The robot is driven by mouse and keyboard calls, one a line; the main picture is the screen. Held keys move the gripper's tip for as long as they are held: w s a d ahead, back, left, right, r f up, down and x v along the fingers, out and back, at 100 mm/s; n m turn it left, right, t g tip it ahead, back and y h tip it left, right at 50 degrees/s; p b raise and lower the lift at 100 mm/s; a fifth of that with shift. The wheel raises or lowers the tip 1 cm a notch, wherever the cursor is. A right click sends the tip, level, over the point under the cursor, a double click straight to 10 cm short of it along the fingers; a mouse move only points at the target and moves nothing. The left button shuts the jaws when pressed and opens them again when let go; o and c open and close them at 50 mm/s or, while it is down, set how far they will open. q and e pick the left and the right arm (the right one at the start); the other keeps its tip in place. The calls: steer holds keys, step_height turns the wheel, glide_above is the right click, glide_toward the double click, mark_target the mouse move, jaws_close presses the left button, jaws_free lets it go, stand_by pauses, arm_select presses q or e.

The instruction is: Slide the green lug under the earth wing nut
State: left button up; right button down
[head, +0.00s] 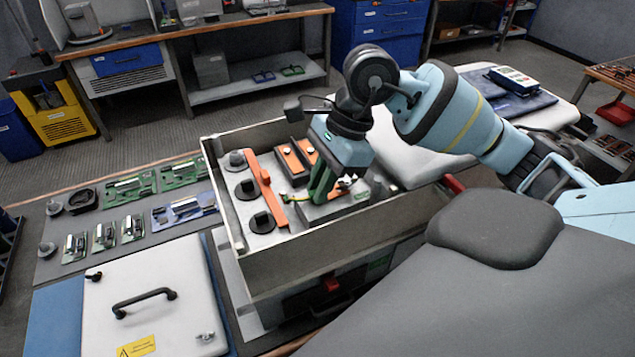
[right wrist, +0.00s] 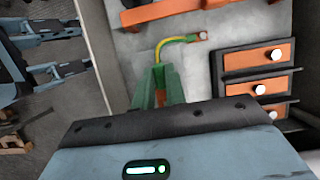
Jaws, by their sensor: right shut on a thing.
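My right gripper (head: 318,196) reaches down into the grey open box. Its green fingers also show in the right wrist view (right wrist: 160,92) and are shut on the end of a green-yellow lead (right wrist: 172,41). In the head view a short piece of the lead (head: 297,198) shows left of the fingers. I cannot pick out the earth wing nut for certain.
The box wall (head: 330,240) stands close in front of the gripper. Left of it are an orange bar (head: 266,190) and several black round terminals (head: 262,222). Orange plates (right wrist: 254,60) on dark blocks lie right in the wrist view. A white lid (head: 150,310) lies outside.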

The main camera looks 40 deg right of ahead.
arm_select(q)
steer(key=shift+s+f, duration=0.1)
arm_select(e)
steer(key=shift+s+d, duration=0.15)
steer(key=shift+d, duration=0.4)
arm_select(q)
steer(key=shift+s+f, duration=0.2)
arm_select(e)
steer(key=shift+d, duration=0.35)
steer(key=c, duration=1.4)
jaws_free()
steer(key=shift+s, duration=0.1)
steer(key=shift+o, duration=0.2)
steer(key=shift+d+r, duration=0.1)
steer(key=shift+r, duration=0.1)
steer(key=v, duration=0.7)
steer(key=shift+d+r, duration=0.1)
steer(key=shift+r, duration=0.05)
arm_select(q)
steer(key=shift+w+r, duration=0.2)
steer(key=shift+w, duration=0.2)
steer(key=shift+s, duration=0.1)
